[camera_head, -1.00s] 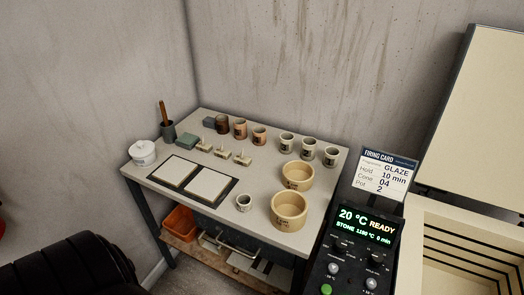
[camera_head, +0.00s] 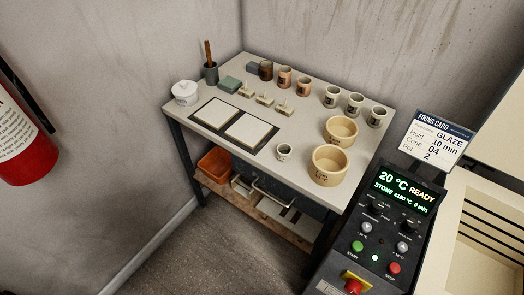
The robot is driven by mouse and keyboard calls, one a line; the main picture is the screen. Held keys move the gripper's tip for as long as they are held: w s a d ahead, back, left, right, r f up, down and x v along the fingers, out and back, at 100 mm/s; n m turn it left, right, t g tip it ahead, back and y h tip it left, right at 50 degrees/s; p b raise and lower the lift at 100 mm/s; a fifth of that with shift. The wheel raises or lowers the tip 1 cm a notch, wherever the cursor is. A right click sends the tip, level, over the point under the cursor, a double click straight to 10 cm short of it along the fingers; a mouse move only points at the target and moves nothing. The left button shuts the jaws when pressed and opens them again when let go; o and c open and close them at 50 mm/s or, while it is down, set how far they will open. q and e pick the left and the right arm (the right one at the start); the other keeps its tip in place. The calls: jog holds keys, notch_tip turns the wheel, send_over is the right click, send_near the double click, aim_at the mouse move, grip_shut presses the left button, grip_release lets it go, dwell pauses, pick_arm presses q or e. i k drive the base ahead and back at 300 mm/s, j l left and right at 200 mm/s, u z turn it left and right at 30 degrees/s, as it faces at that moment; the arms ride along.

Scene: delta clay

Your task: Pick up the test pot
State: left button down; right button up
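Several small pots stand on a work table (camera_head: 310,120). In the back row are a dark brown pot (camera_head: 266,70), two terracotta ones (camera_head: 284,77) and three pale grey ones with dark marks (camera_head: 354,105). A small pale pot (camera_head: 284,152) stands alone near the front, beside two white tiles (camera_head: 250,130). Two larger tan bowls (camera_head: 328,167) stand at the right. The labels are too small to read, so I cannot tell which is the test pot. A firing card (camera_head: 440,138) reads GLAZE, hold 10 min, cone 04, pot 2. Neither gripper is in view.
A kiln control box (camera_head: 375,230) reading 20 °C READY stands at the right, beside the open kiln (camera_head: 455,235). A fire extinguisher (camera_head: 22,145) hangs at far left.

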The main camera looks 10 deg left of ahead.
aim_at(283, 152)
jog(key=j+z, duration=0.1)
jog(key=z, duration=0.45)
jog(key=j+z, duration=0.1)
jog(key=z, duration=0.4)
jog(key=j+z, duration=0.1)
jog(key=z, duration=0.45)
jog(key=j+z, duration=0.15)
jog(key=z, duration=0.4)
jog(key=j+z, duration=0.1)
jog(key=z, duration=0.95)
jog(key=k+j+z, duration=0.1)
jog(key=z, duration=1)
jog(key=k+j+z, duration=0.15)
jog(key=k, duration=0.55)
jog(key=k+u, duration=0.15)
jog(key=u, duration=1.25)
